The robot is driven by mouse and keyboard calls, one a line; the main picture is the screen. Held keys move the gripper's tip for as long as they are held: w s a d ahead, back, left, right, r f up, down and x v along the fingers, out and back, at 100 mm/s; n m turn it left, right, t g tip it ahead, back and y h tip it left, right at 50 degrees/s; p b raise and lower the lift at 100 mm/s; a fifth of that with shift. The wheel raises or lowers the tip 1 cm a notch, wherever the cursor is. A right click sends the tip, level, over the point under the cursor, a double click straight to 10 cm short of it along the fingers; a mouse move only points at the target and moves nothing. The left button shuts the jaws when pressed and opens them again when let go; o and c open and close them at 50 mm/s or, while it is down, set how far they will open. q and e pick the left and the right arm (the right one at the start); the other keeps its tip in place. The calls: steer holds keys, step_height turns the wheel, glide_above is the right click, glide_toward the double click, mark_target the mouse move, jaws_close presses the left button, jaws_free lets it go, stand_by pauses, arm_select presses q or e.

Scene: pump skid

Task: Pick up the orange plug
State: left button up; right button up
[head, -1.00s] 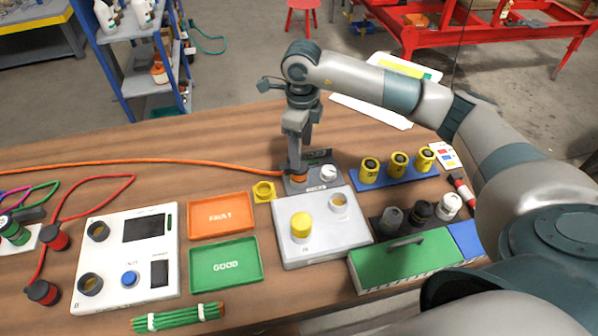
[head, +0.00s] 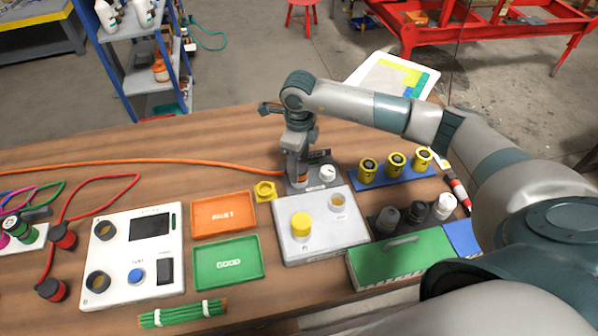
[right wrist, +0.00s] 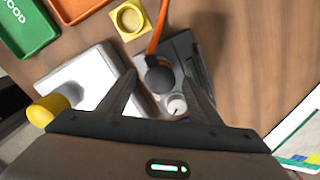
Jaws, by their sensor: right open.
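The orange plug (right wrist: 160,77) stands in the grey socket box (right wrist: 188,50) on the wooden bench. From above, its dark round back shows in the right wrist view, with the orange cable (right wrist: 160,28) running off it. In the head view the cable (head: 150,162) comes in from the left, and my right gripper (head: 298,176) hides most of the plug. My right gripper is open and points down, low over the box, with one finger on each side of the plug in the right wrist view. I cannot tell whether the fingers touch it. My left gripper is not in view.
A white knob (head: 328,172) sits on the same box, close to the gripper. A yellow ring block (head: 265,191) is to its left. A light grey panel with a yellow cap (head: 301,224) is in front. A blue rack (head: 405,178) of yellow parts is to the right.

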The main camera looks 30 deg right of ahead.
steer(key=shift+f, duration=0.55)
steer(key=c, duration=1.3)
steer(key=shift+r, duration=0.1)
